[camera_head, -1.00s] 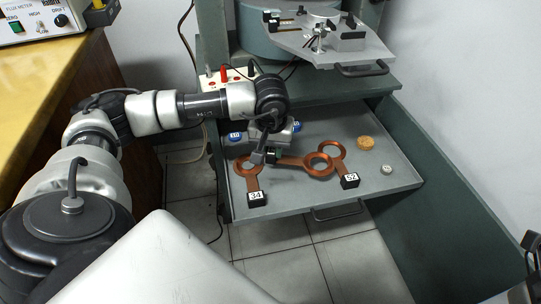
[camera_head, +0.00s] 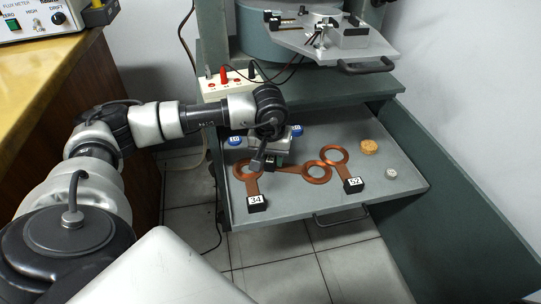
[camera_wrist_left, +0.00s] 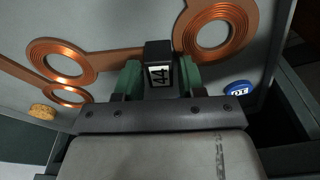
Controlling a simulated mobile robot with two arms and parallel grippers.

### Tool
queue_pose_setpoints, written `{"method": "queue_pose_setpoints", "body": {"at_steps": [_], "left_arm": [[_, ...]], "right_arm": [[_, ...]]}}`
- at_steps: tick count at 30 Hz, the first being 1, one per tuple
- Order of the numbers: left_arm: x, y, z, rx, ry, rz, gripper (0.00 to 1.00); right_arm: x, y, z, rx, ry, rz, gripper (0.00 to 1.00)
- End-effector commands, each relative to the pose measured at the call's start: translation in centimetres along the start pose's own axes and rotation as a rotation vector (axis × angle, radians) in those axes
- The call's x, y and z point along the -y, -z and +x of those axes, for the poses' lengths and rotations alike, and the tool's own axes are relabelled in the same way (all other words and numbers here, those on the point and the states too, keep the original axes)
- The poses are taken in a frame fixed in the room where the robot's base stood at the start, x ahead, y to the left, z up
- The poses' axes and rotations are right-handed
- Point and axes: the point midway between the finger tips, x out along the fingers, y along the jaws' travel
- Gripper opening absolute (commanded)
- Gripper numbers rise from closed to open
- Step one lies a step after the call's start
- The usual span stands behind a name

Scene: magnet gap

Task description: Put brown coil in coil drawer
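The brown coil (camera_head: 317,174) is a flat copper ring on a strip ending in a black block marked 44 (camera_wrist_left: 159,76). It is low over or on the grey floor of the pulled-out drawer (camera_head: 290,205); I cannot tell if it touches. Its ring overlaps the ring of coil 52 in view. My left gripper (camera_head: 262,160) points down into the drawer. Its green fingers (camera_wrist_left: 160,80) stand close on both sides of the block, apparently shut on it. My right gripper is not in view.
Coil 34 (camera_head: 254,187) lies left and coil 52 (camera_head: 342,171) right in the drawer. A cork disc (camera_head: 369,147), a small metal disc (camera_head: 391,173) and blue-capped items (camera_head: 236,141) lie around them. A terminal box (camera_head: 222,86) stands behind.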

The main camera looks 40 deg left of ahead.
Motion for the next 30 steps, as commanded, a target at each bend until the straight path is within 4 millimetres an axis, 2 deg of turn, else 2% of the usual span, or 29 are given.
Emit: {"method": "queue_pose_setpoints", "body": {"at_steps": [3,11,14,16,24,28,30], "left_arm": [[0.0,0.0,0.0,0.000,0.000,0.000,0.53],[0.0,0.0,-0.2,-0.001,0.000,0.000,0.53],[0.0,0.1,-1.3,-0.001,-0.001,0.000,0.53],[0.0,0.1,-2.5,-0.002,-0.002,0.001,0.53],[-0.1,0.1,-6.8,-0.001,-0.001,0.001,0.53],[-0.3,-0.1,-7.6,0.007,-0.009,-0.002,0.53],[-1.4,-1.1,-7.5,0.039,-0.040,-0.009,0.53]], "right_arm": [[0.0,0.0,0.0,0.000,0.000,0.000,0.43],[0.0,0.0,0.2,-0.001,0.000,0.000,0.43],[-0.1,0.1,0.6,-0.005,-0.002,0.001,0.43],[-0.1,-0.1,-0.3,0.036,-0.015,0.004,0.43],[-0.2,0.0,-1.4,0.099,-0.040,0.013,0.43],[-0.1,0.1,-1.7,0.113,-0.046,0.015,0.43],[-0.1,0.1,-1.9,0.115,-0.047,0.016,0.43]]}}
